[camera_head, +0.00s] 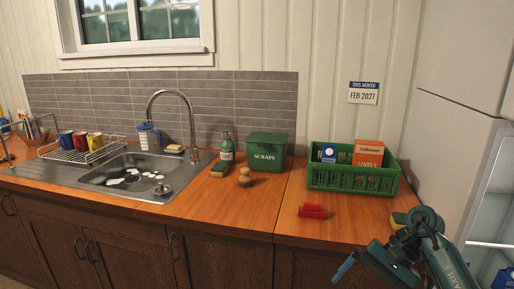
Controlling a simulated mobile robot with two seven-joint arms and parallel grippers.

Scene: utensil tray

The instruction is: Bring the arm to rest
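My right arm comes in at the lower right. Its gripper (348,268) hangs in front of the wooden counter's (345,228) front edge, low in the view, with a blue fingertip pointing down and left. I see no object in it, but the angle does not show whether its fingers are apart. It is apart from the red object (313,211) lying on the counter. My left gripper is not in view.
A green crate (340,180) holds a blue package and an orange box (367,153). A green scraps bin (266,152), bottle (226,150), sponge and sink (135,175) stand left. A fridge (460,150) bounds the right.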

